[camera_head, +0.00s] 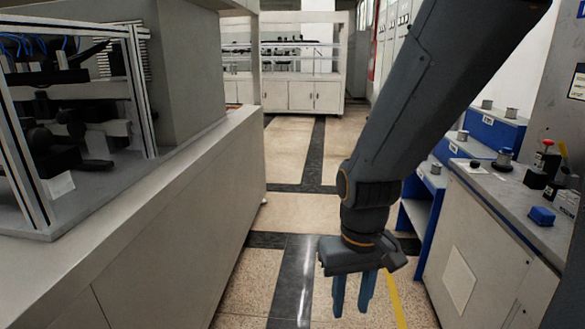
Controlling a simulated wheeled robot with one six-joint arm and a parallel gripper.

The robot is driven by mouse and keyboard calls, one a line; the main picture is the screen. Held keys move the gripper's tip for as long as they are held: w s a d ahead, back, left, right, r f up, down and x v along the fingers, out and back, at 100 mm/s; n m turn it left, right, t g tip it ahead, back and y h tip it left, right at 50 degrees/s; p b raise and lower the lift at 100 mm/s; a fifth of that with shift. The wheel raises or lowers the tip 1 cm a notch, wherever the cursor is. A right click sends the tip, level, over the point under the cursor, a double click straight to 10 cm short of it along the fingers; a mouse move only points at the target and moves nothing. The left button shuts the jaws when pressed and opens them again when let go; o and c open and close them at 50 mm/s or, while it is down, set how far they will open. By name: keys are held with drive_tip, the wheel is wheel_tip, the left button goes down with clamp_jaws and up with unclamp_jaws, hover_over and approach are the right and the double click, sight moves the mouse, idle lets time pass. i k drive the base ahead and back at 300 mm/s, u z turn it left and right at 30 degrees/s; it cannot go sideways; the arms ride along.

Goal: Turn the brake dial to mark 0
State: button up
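My gripper (350,304) hangs from my arm in the middle of the view, pointing down over the floor aisle. Its two blue fingers are apart, with nothing between them. It is left of the right-hand bench and clear of it. A grey round knob (504,157) on a dark base stands on that bench, with a small black knob (476,164) to its left. I cannot tell which, if either, is the brake dial. No mark or number is readable.
The right-hand bench (500,225) also bears a red-topped black device (546,160) and a blue block (542,215). Blue stands with grey cylinders (488,129) are behind it. A long cabinet (170,190) borders the left. The tiled aisle (300,215) between is open.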

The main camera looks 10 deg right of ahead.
sight(474, 163)
drive_tip(key=z, duration=0.05)
drive_tip(key=i, duration=1.55)
drive_tip(key=z, duration=1.25)
drive_tip(key=i, duration=1.05)
drive_tip(key=z, duration=1.05)
